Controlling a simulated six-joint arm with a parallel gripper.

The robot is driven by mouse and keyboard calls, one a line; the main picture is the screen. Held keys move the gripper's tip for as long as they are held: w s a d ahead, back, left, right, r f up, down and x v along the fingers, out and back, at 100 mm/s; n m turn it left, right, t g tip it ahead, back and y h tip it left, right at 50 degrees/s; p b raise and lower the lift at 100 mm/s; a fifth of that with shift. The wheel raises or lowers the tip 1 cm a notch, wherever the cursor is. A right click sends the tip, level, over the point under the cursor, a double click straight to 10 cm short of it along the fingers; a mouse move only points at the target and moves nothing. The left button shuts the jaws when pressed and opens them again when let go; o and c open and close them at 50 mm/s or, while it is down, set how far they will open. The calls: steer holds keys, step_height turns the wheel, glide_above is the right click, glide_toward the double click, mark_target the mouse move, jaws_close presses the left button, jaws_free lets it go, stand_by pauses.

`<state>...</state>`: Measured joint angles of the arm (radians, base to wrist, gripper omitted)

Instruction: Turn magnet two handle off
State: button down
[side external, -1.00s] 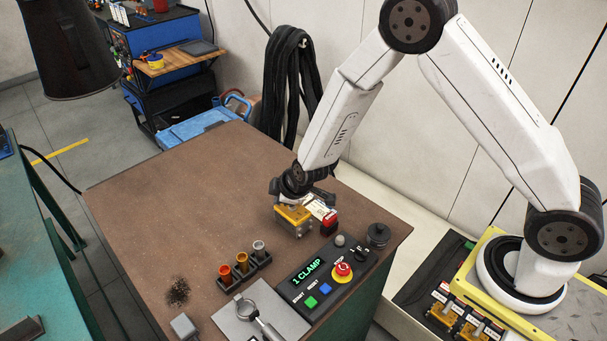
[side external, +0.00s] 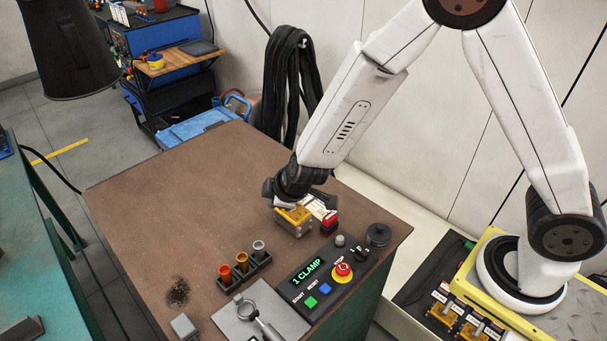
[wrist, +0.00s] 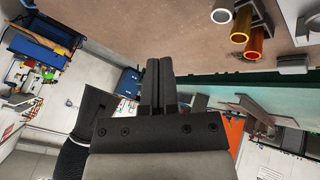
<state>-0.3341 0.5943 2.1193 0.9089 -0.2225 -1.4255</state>
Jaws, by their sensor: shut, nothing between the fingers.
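A gold magnet block (side external: 292,222) with a white label plate (side external: 318,207) sits near the back right of the brown table. Two more gold blocks with labels, one here (side external: 442,312) and one beside it (side external: 478,328), stand in a dark tray by my base. The labels are too small to read, so I cannot tell which is magnet two. My gripper (side external: 288,203) is at the gold block on the table, just above its top; I cannot tell whether it touches. In the wrist view the fingers (wrist: 158,84) are together and empty. The block's handle is hidden.
A control panel (side external: 318,280) reading "1 CLAMP", with an emergency stop (side external: 343,269), lies in front. A rack of coloured tubes (side external: 258,262) stands front left. The table's left half is mostly clear.

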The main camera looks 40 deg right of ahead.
steer(key=shift+s+a+r, duration=0.3)
steer(key=shift+s+r, duration=0.25)
steer(key=shift+r, duration=0.3)
steer(key=shift+s+a+r, duration=0.25)
steer(key=shift+s+r, duration=0.25)
steer(key=shift+r, duration=0.35)
steer(key=c, duration=0.7)
jaws_free()
steer(key=shift+w, duration=0.1)
steer(key=shift+o, duration=0.9)
steer(key=shift+w+a, duration=0.1)
steer(key=shift+w, duration=0.15)
steer(key=w+f+m+g+y, duration=0.2)
steer(key=w+g+y, duration=0.1)
steer(key=w, duration=0.3)
steer(key=d+g, duration=0.1)
steer(key=d, duration=0.2)
steer(key=d+f+m+g, duration=0.1)
steer(key=d, duration=0.2)
steer(key=d+m+g, duration=0.1)
steer(key=d+g, duration=0.1)
steer(key=d, duration=0.1)
steer(key=shift+w+d+f+h, duration=0.3)
steer(key=shift+w+f+h, duration=0.05)
steer(key=shift+w+h, duration=0.05)
steer(key=shift+s+d+m+g, duration=0.1)
steer(key=shift+d+m+g, duration=0.25)
steer(key=shift+d, duration=0.2)
